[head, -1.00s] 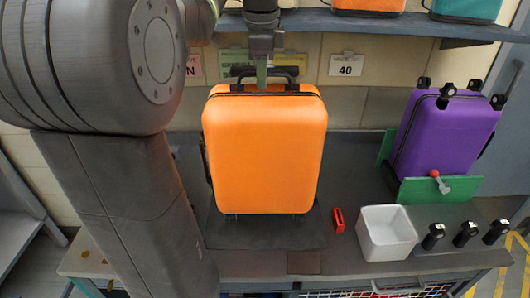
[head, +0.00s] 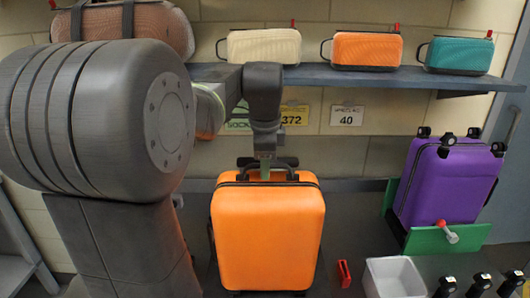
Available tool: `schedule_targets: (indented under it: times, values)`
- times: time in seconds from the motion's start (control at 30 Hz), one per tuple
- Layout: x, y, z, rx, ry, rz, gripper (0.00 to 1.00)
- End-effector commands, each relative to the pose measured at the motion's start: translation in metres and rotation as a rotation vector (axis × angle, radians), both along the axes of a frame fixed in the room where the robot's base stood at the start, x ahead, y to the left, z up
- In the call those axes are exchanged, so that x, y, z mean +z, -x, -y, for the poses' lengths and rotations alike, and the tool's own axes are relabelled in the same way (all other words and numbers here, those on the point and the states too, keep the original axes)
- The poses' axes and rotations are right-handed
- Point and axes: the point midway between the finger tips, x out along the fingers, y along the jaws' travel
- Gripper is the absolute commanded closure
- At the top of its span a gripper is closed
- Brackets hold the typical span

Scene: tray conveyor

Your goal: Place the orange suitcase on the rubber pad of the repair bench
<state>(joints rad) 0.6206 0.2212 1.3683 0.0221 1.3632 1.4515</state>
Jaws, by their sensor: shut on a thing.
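The orange suitcase (head: 266,240) is upright in the middle of the head view, over the dark repair bench. My gripper (head: 265,170) is above it and shut on its dark top handle (head: 290,176). The suitcase's lower edge is close to the bottom of the picture. The rubber pad is out of view or hidden behind and below the suitcase, so I cannot tell whether the suitcase touches it.
A white bin (head: 395,280), a red item (head: 343,273) and several black knobs (head: 447,287) are at front right. A shelf (head: 380,78) above carries several bags, including a small orange one (head: 366,50).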

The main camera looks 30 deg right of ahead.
Motion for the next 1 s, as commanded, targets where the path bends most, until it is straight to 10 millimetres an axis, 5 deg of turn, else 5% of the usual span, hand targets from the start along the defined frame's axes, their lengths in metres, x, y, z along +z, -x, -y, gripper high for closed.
schedule_targets:
  times: [0.3,0.33,0.43,0.77,1.0]
  values:
    - [0.001,0.000,0.000,0.000,0.004,0.003,1.00]
    - [-0.001,0.000,0.000,0.000,0.000,0.001,0.55]
    - [-0.001,0.000,0.000,0.000,0.000,0.001,0.39]
    - [0.003,0.000,0.000,0.000,0.001,0.002,0.39]
    - [0.042,0.006,-0.003,0.000,0.004,0.005,0.39]
